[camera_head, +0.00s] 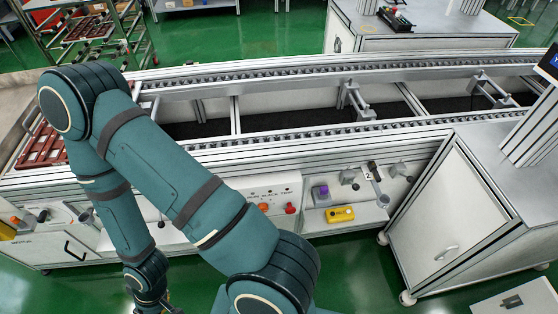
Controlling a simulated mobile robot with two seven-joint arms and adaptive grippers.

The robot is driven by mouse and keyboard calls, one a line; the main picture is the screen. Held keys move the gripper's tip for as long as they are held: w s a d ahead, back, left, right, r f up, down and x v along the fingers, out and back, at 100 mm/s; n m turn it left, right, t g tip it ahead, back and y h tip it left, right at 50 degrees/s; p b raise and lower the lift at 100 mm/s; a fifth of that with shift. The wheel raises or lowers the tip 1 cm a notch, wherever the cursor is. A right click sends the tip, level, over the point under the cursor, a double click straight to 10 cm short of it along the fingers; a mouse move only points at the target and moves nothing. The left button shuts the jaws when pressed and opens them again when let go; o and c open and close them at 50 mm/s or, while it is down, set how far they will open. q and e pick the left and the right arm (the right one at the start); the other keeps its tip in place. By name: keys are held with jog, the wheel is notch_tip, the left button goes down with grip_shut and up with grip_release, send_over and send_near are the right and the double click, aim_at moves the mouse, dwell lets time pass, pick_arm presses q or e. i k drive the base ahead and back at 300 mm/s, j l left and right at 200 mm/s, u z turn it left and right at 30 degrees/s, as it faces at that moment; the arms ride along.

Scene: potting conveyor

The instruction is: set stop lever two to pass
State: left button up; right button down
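A lever by a small mark that looks like a 2, likely stop lever two (376,172), is on the conveyor's front face, right of centre. It has a dark knob at its upper end and a grey bar slanting down to the right. I cannot tell from this view whether it stands at pass. One teal arm of mine, apparently the left, rises from the bottom centre, bends at the upper left and drops to the bottom edge. Its gripper is cut off below the picture. My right gripper is not in view. Neither gripper is seen at the lever.
A grey cabinet (455,200) stands at right. The conveyor (290,135) runs behind.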

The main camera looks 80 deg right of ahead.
aim_at(356, 187)
jog(key=k+z, duration=0.1)
jog(key=z, duration=3.2)
jog(key=i+l+z, duration=0.1)
jog(key=l+z, duration=0.2)
jog(key=i+l+z, duration=0.15)
jog(key=z, duration=0.15)
